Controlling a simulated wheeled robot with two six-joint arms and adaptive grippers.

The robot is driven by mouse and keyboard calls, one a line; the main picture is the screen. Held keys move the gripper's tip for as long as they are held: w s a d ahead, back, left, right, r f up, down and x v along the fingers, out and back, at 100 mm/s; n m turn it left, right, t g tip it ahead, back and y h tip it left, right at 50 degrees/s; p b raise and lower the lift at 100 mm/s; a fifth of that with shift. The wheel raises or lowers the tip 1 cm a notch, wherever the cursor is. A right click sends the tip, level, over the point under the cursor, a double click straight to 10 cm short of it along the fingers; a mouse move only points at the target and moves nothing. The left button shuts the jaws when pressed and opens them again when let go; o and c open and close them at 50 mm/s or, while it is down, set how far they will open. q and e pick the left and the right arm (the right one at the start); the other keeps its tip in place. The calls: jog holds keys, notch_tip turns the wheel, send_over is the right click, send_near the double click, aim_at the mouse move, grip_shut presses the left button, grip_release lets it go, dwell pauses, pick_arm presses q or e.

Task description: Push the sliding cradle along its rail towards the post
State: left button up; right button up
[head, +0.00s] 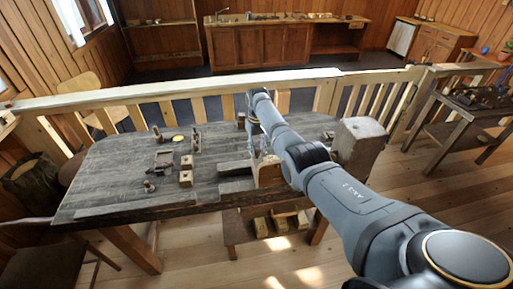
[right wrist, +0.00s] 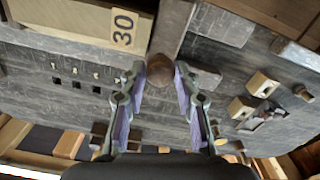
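My right gripper (right wrist: 160,78) is open in the right wrist view, a finger on each side of a round brown knob (right wrist: 159,66). Small gaps seem to show between knob and fingers; I cannot tell about touch. The knob is at the end of a grey wooden bar (right wrist: 174,28), perhaps the rail or cradle. A pale block marked 30 (right wrist: 82,22) lies beside the bar. In the head view my right gripper (head: 262,145) is over the table by a pale block (head: 269,174), and my arm hides much there. I cannot clearly tell cradle and post apart. My left gripper is not in view.
The grey table (head: 105,182) holds small pale blocks (head: 186,178), upright pegs (head: 148,186) and a yellow disc (head: 178,138) left of my arm. A big wooden block (head: 360,145) stands at the right end. A railing (head: 160,97) runs behind. The table's left front is clear.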

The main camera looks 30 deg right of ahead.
jog(key=o, duration=0.4)
jog(key=shift+d, duration=0.1)
notch_tip(320, 180, up, 12)
dwell(0.3)
dwell(0.3)
